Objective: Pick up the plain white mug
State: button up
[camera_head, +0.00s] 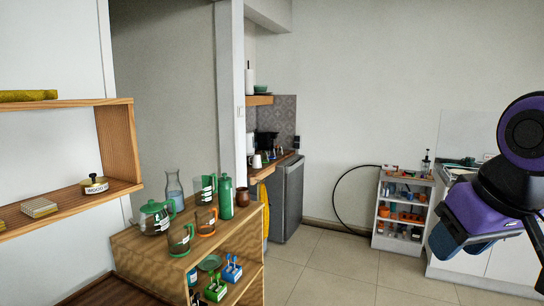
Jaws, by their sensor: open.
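A small white vessel (257,161), which looks like a mug, stands on the narrow wooden counter in the recess at the middle of the view. It is too small and far off to tell whether it is plain. Purple and black links of my own arm show at the right edge, far to the right of the vessel and nearer to me. My gripper's fingers do not show.
A low wooden shelf unit (130,245) bears a glass teapot (156,217), a green bottle (226,198) and several cups. A grey fridge (288,200) stands beside the counter. A white rack (385,238) stands further right. The tiled floor (325,270) between is clear.

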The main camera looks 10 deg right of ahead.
aim_at(257, 161)
jog(key=i+l+z, duration=0.1)
jog(key=i+z, duration=0.35)
jog(key=i, duration=3.45)
jog(key=i+u, duration=0.15)
jog(key=i, duration=0.35)
jog(key=i+l+u, duration=0.2)
jog(key=i, duration=0.3)
jog(key=i+l+u, duration=0.15)
jog(key=i, duration=0.35)
jog(key=i+l+u, duration=0.2)
jog(key=i, duration=0.25)
